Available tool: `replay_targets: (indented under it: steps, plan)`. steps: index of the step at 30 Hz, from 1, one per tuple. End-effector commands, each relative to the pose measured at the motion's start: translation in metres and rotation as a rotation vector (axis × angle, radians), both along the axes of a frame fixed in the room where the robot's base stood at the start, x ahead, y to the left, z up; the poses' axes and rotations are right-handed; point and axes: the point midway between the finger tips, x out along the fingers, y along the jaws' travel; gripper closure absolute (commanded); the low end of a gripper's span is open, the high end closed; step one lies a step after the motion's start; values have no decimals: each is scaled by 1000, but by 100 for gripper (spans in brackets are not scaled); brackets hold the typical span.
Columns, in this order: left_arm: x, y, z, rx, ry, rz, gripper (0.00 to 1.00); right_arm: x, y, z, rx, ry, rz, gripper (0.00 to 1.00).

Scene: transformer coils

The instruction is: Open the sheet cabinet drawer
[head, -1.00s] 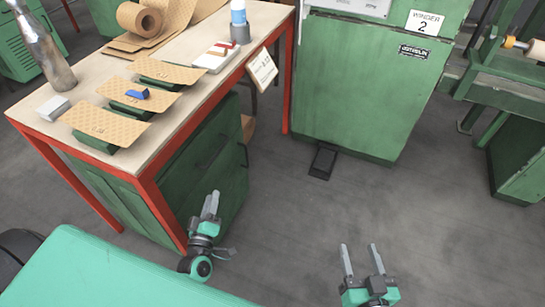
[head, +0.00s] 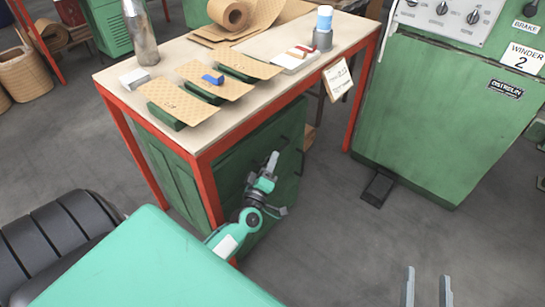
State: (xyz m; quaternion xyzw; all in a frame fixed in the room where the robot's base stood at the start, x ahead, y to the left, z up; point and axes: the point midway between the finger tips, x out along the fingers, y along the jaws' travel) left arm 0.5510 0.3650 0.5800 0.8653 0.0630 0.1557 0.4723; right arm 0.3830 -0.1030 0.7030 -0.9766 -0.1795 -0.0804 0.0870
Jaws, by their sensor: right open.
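The green sheet cabinet (head: 292,122) stands under the wooden-topped workbench. Its drawer front faces right, with dark handles that are hard to make out. I see no drawer standing out from it. My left gripper (head: 272,161) is in front of the drawer face, near the handles. Its fingers point up and overlap in this view, so I cannot tell their gap or whether they touch a handle. My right gripper (head: 428,284) is open and empty over the floor at the bottom right, with only its two fingers in view.
The red-framed workbench (head: 270,66) carries patterned sheets (head: 168,98) on green blocks, a paper roll (head: 229,13), a metal bottle (head: 140,32) and a blue-capped container (head: 323,27). The green winder machine (head: 430,110) and its black pedal (head: 378,188) stand right. Grey floor between is clear.

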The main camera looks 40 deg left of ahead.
Motion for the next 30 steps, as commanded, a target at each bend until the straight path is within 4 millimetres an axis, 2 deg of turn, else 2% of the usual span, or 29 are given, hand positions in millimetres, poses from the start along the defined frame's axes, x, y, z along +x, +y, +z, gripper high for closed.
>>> replay_targets:
  steps: [6,17,22,30]
  plan:
    - [19,5,4,0,0,0,67,2,-2,7,8,-38,-7,46]
    - [22,6,5,0,1,0,67,2,-3,9,11,-49,-10,46]
    - [22,6,5,1,2,0,100,2,-3,9,11,-47,-10,46]
    - [22,6,5,1,2,0,100,2,-3,9,11,-45,-10,46]
